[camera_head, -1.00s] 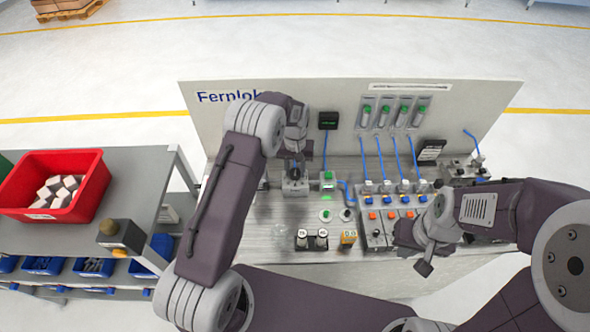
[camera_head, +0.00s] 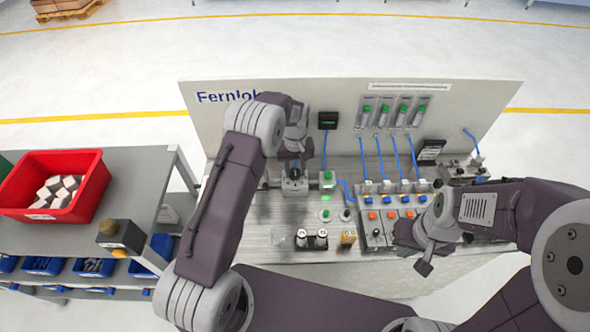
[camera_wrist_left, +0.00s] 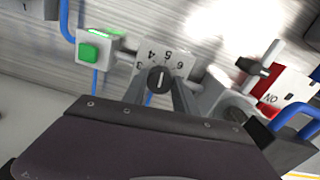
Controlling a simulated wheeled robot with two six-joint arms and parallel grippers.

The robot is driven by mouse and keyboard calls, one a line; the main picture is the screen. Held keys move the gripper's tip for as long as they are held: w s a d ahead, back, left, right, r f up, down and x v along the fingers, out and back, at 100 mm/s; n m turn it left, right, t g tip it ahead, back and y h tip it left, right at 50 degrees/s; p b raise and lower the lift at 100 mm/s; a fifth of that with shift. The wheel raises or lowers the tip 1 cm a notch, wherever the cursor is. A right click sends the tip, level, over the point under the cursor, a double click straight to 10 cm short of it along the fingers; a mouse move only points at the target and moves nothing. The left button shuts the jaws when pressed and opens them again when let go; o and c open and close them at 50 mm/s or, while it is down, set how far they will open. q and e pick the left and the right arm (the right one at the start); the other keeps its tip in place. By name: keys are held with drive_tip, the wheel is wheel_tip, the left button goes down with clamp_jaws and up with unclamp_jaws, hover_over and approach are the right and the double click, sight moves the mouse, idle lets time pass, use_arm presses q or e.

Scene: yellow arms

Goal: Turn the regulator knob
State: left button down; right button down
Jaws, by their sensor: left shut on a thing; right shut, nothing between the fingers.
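The regulator knob (camera_wrist_left: 159,79) is a small black round knob with a white pointer mark. It sits in front of a light dial plate (camera_wrist_left: 172,60) with printed numbers, around 3 to 6. My left gripper (camera_wrist_left: 161,92) is shut on the knob, one finger on each side. In the head view the left gripper (camera_head: 294,160) comes down over the regulator (camera_head: 294,185) on the bench, and its fingertips are hard to make out. My right gripper (camera_head: 424,267) is shut and empty, above the front edge of the bench at the right.
A green button block (camera_wrist_left: 95,47) is beside the dial, and a valve with a red label (camera_wrist_left: 265,84) is on the other side. Blue hoses (camera_head: 361,150) run up to the back panel (camera_head: 300,98). A valve row with orange buttons (camera_head: 390,214) stands right of the regulator.

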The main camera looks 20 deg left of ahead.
sight(295, 171)
use_arm(q)
drive_tip(key=c, duration=1)
unclamp_jaws()
drive_tip(key=shift+w+r, duration=0.2)
drive_tip(key=shift+c, duration=0.2)
drive_tip(key=shift+o, duration=0.4)
drive_tip(key=shift+f, duration=0.1)
drive_tip(key=shift+s, duration=0.1)
wheel_tip(295, 171, up, 9)
drive_tip(key=b, duration=0.1)
drive_tip(key=shift+b, duration=0.3)
